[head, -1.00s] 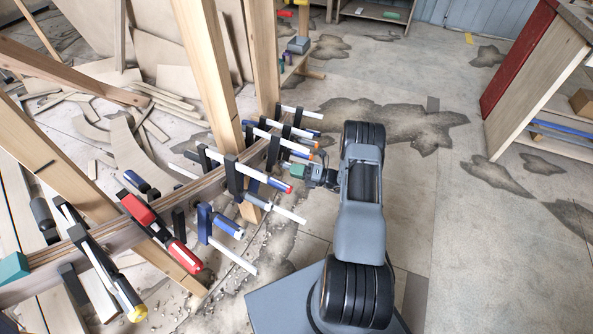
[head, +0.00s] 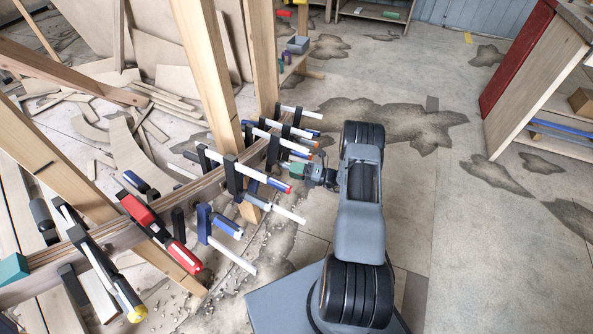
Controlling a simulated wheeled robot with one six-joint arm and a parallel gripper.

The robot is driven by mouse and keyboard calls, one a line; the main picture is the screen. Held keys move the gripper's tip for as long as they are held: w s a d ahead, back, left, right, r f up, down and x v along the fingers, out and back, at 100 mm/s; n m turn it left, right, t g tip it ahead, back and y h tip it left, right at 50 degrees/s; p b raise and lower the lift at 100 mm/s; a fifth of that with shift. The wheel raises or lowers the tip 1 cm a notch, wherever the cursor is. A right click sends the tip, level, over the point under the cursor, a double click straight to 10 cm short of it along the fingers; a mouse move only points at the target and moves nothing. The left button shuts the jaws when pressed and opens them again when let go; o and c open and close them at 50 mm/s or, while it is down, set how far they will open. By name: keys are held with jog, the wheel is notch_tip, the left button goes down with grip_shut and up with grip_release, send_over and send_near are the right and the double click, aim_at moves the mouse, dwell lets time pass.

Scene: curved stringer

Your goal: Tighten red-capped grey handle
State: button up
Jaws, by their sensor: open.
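A red-capped handle (head: 283,188) ends one of the clamps in the middle of the row along the curved wooden stringer (head: 160,204). At this size its body looks dark blue more than grey, so I cannot tell surely that it is the named handle. My gripper (head: 304,171) is just right of and a little beyond that red cap, among the clamp ends. It is open. A small green piece (head: 296,172) shows at its fingers, with its contact unclear. My wrist and the neighbouring bars partly hide the spot.
Nearby are an orange-tipped clamp handle (head: 301,154), a blue handle (head: 228,226), a large red handle (head: 185,257) and a yellow-tipped clamp (head: 137,312). Wooden posts (head: 208,75) stand behind the row. Open floor (head: 470,235) lies to the right.

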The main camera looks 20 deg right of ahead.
jog(key=p+v, duration=0.1)
jog(key=v, duration=1.2)
jog(key=shift+s+d+p, duration=0.15)
jog(key=shift+d+p, duration=0.2)
jog(key=shift+d, duration=0.05)
